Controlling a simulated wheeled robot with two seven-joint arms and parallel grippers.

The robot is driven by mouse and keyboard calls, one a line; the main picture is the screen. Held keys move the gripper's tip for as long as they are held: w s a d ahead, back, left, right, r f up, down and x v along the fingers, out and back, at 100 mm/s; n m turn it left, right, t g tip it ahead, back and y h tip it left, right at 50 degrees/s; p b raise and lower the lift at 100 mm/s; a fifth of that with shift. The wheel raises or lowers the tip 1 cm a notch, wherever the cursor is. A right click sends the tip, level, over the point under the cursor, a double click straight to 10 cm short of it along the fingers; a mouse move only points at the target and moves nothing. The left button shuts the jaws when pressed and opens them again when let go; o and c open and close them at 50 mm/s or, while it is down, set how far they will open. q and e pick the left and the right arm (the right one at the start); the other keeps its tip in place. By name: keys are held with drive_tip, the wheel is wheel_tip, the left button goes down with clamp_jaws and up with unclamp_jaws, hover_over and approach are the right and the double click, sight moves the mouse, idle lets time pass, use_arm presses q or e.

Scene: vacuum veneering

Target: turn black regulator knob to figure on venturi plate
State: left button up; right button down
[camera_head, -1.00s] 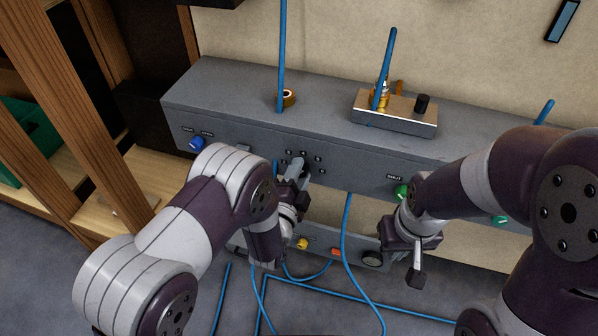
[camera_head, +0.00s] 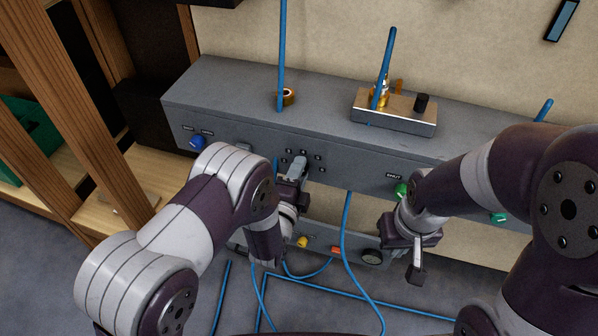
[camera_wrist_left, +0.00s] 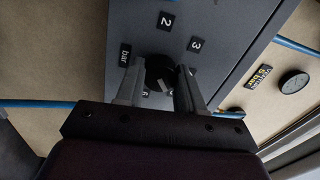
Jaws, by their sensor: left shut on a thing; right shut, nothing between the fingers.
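My left gripper (camera_head: 297,172) is at the front face of the grey box, in the middle of a ring of small dark figure labels. In the left wrist view its two fingers (camera_wrist_left: 160,88) are shut on the black regulator knob (camera_wrist_left: 156,68), one on each side. Labels "2", "3" and "bar" show around the knob; another figure is partly hidden by the fingers. The dark venturi plate (camera_wrist_left: 260,77) with white and yellow lettering is at the right; its figure is small and tilted. My right gripper (camera_head: 416,273) is shut and empty, pointing down before the box.
A round black gauge (camera_wrist_left: 293,82) is beside the plate. The grey box (camera_head: 240,95) carries a metal block (camera_head: 395,112) with a small black knob on top. A blue knob (camera_head: 197,143) and green knob (camera_head: 401,190) are on its front. Blue hoses (camera_head: 347,240) hang below.

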use_arm(q)
drive_tip(key=o, duration=1)
drive_tip(key=shift+o, duration=0.2)
drive_tip(key=shift+s, duration=0.1)
drive_tip(key=p+v, duration=0.2)
drive_tip(key=v, duration=1)
drive_tip(key=shift+s, duration=0.3)
drive_tip(key=shift+a, duration=0.15)
